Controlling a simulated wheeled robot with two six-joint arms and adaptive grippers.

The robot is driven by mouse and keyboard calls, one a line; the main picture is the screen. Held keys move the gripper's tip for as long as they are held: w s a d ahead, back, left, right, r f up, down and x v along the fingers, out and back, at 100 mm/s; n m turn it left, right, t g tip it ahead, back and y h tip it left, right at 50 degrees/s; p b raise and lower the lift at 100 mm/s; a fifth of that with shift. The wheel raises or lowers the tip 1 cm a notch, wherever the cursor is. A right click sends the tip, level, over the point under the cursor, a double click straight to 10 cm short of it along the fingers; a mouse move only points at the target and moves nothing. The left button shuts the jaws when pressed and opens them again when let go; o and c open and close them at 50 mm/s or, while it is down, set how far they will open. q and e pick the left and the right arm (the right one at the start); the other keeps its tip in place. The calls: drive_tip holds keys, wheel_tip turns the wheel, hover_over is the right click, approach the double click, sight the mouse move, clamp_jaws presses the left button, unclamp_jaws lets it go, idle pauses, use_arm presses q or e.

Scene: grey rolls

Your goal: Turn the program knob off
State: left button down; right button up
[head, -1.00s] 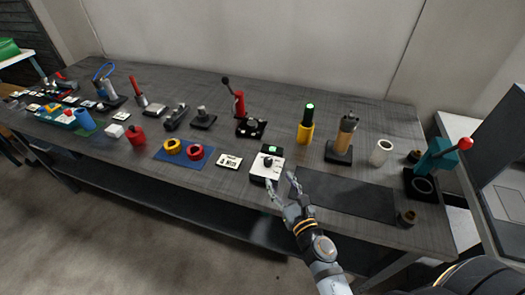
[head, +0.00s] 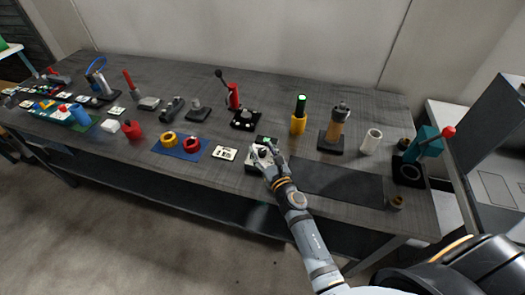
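The program knob (head: 262,152) is a small dark knob on a white box (head: 251,163) with a small green display behind it, near the table's front edge. My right gripper (head: 267,153) is at the box, with its fingers around or beside the knob. The fingers partly cover the knob, and I cannot tell whether they touch it or how far they are closed. The knob's pointer position is too small to read. My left gripper is not in view.
A dark mat (head: 335,181) lies to the right.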

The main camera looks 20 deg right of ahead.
drive_tip(key=shift+c, duration=1.2)
clamp_jaws()
